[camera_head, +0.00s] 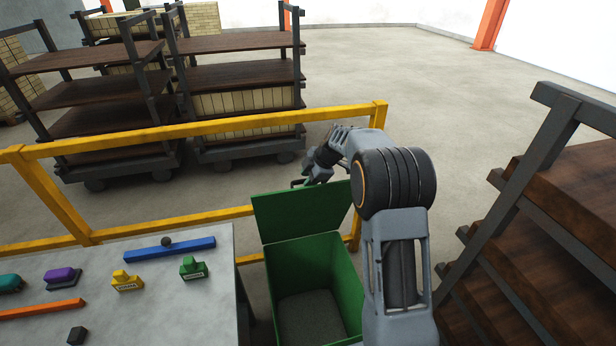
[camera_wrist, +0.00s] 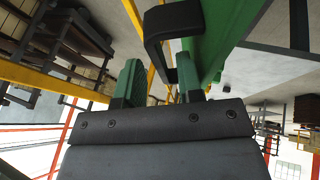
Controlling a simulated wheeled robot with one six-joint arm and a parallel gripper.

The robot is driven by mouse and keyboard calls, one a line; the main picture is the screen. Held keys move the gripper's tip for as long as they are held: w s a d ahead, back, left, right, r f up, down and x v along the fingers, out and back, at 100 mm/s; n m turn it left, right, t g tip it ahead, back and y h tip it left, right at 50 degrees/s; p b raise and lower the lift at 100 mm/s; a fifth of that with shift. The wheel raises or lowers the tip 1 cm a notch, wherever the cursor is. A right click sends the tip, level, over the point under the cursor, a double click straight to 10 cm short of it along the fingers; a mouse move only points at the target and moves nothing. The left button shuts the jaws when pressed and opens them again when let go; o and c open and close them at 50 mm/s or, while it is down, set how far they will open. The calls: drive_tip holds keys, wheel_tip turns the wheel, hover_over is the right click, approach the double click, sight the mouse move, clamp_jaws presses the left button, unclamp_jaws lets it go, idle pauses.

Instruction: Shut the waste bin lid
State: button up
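The green waste bin (camera_head: 315,262) stands open beside the table, and its dark inside shows. Its lid (camera_head: 300,212) is tilted up at the back, below the yellow rail. My gripper (camera_head: 312,172) is at the lid's upper edge, partly hidden by the lid and my arm. In the wrist view, the two green-padded fingers of my gripper (camera_wrist: 160,83) are apart. A black handle (camera_wrist: 158,40) on the green lid (camera_wrist: 215,35) reaches down toward the gap between them, close to the right finger. I cannot tell whether they touch.
A yellow rail (camera_head: 225,124) runs behind the bin. A grey table (camera_head: 190,310) with stamps and coloured bars is at the left. A dark rack with brown shelves (camera_head: 560,215) stands at the right. Brick carts (camera_head: 235,75) stand beyond the rail.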

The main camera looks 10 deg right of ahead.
drive_tip(key=shift+w+a+f, duration=0.1)
drive_tip(key=shift+a+f, duration=0.05)
drive_tip(key=shift+f, duration=0.15)
clamp_jaws()
idle(0.5)
